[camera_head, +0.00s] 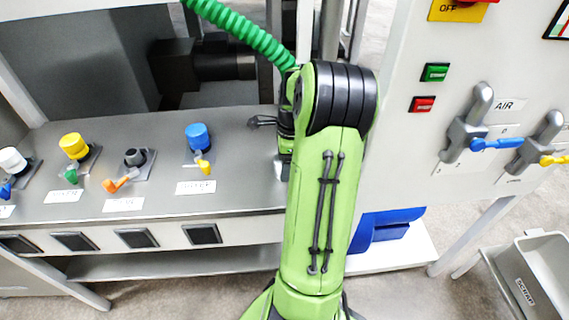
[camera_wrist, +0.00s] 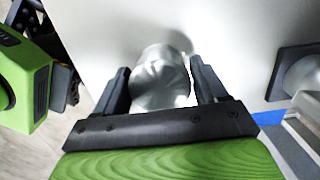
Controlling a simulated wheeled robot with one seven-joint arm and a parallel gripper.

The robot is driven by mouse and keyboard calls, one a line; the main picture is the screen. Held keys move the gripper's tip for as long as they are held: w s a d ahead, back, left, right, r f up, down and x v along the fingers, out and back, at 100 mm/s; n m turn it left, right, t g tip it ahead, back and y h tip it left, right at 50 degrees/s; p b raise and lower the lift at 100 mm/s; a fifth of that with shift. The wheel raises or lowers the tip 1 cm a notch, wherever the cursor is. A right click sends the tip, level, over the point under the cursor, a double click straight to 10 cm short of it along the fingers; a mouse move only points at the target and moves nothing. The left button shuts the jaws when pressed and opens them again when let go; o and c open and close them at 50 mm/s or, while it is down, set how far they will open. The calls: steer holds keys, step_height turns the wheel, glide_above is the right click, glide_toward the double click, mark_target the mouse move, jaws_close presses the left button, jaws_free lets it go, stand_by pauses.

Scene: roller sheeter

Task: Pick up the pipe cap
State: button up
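In the wrist view, a silvery round metal piece (camera_wrist: 160,78), likely the pipe cap, stands at a pale grey surface (camera_wrist: 235,30). The two dark fingers of my gripper (camera_wrist: 162,90) are spread, one on each side of it. The left finger is very close to the piece; whether it touches is unclear. A thin light gap shows by the right finger. In the head view my green arm hides most of the gripper and the metal piece.
A panel at right has metal valve fittings (camera_head: 467,125). A grey bin (camera_head: 545,265) stands lower right.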

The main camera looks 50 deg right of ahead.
steer(key=c, duration=0.7)
step_height(320, 180, up, 10)
steer(key=p, duration=0.4)
